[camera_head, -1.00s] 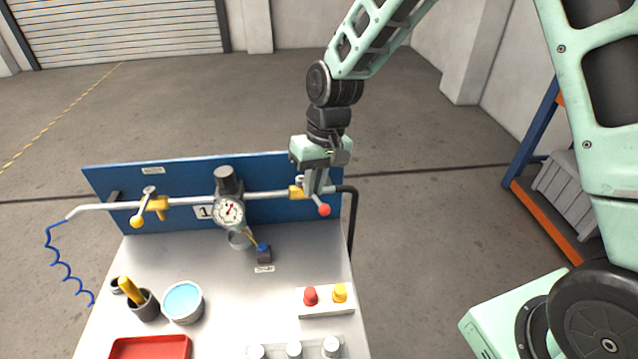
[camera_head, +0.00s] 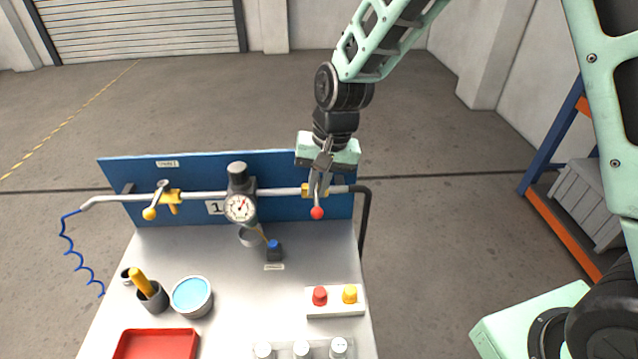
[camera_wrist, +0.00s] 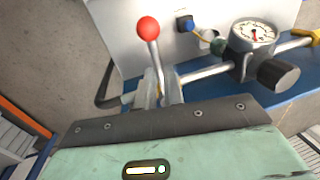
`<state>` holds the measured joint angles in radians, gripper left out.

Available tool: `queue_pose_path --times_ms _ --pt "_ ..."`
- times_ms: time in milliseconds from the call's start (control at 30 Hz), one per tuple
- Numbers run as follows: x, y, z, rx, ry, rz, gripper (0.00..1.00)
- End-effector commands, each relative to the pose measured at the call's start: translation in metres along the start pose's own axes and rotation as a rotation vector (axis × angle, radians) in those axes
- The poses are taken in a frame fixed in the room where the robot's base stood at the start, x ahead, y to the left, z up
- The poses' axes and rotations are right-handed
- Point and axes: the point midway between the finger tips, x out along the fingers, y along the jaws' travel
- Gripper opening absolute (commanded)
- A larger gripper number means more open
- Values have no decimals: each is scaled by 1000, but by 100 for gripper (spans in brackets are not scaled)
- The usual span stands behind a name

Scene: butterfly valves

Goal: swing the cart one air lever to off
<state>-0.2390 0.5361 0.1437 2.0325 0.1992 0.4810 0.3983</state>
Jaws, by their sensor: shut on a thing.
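The lever with a red ball end (camera_head: 317,213) sits at the right end of the air pipe (camera_head: 277,193), by a yellow valve body partly hidden by my fingers. My gripper (camera_head: 318,187) comes from above and is shut on this lever. In the head view the lever points down toward the bench. In the wrist view the red ball (camera_wrist: 148,27) stands out beyond my fingertips (camera_wrist: 158,88), and the lever's shaft runs between them.
A round gauge (camera_head: 240,208) sits mid-pipe. A second lever with a yellow ball (camera_head: 150,213) is at the left. A black hose (camera_head: 364,220) bends down right of my gripper. The cart top holds a blue-filled tub (camera_head: 191,296), a red tray (camera_head: 157,343) and a button box (camera_head: 335,302).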

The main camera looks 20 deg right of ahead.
Motion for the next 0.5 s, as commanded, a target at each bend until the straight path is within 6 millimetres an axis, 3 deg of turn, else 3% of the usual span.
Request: queue_pose_path --times_ms 200,233,300,500 --pt "-2 -2 -2 2 7 -5 0" --pt "-2 -2 -2 2 7 -5 15" --pt "-2 -2 -2 1 7 -4 32" --pt "-1 -1 -1 0 4 -3 32"
